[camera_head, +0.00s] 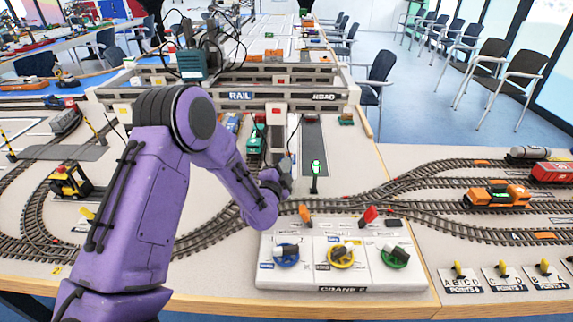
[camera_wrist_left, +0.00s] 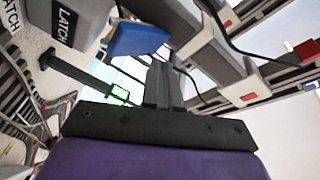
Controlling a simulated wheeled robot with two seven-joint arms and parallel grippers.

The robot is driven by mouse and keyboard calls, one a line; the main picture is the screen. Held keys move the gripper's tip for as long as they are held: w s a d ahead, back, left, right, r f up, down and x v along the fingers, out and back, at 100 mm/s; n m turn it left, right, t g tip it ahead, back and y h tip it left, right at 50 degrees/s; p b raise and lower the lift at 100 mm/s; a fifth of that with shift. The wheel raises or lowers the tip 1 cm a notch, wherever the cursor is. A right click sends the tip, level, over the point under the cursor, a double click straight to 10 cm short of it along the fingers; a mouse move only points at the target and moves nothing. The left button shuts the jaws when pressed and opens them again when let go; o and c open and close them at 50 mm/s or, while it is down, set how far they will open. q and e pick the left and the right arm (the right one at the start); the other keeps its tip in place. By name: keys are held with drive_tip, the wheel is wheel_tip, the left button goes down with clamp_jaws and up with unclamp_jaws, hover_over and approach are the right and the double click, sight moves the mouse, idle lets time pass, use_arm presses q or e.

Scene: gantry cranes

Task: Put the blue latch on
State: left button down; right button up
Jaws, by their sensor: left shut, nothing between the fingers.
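A blue latch paddle (camera_wrist_left: 137,38) shows in the left wrist view, just beyond my fingertips. I cannot tell whether the fingers touch it. A white label reading LATCH (camera_wrist_left: 65,25) is to its left. In the head view the paddle is hidden behind my left arm. My left gripper (camera_head: 282,172) is above the back left of the crane control panel (camera_head: 315,284). Its fingers (camera_wrist_left: 162,80) are shut with nothing between them. My right gripper is not in view.
The panel has blue (camera_head: 287,254), yellow (camera_head: 343,254) and green (camera_head: 395,256) knobs. An orange lever (camera_head: 305,213) and a red lever (camera_head: 370,215) stand behind them. A green-lit signal (camera_head: 316,168) is close to my gripper. Gantry beams (camera_head: 300,95) span the back.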

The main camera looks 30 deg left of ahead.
use_arm(q)
drive_tip(key=shift+f, duration=0.15)
idle(0.5)
drive_tip(key=shift+w+a+f+b, duration=0.15)
drive_tip(key=shift+w+b, duration=0.15)
drive_tip(key=shift+w+a+f+b, duration=0.4)
drive_tip(key=shift+w+f+b, duration=0.25)
drive_tip(key=shift+f+b, duration=0.05)
idle(1.2)
drive_tip(key=shift+w+a+f+b, duration=0.4)
drive_tip(key=shift+f+b, duration=0.2)
drive_tip(key=shift+b, duration=0.1)
idle(0.9)
drive_tip(key=shift+s+d+r+p, duration=0.4)
drive_tip(key=shift+s+r+p, duration=0.15)
drive_tip(key=shift+r+p, duration=0.3)
drive_tip(key=shift+s+d+r+p, duration=0.4)
drive_tip(key=shift+s+r+p, duration=0.15)
drive_tip(key=shift+s, duration=0.1)
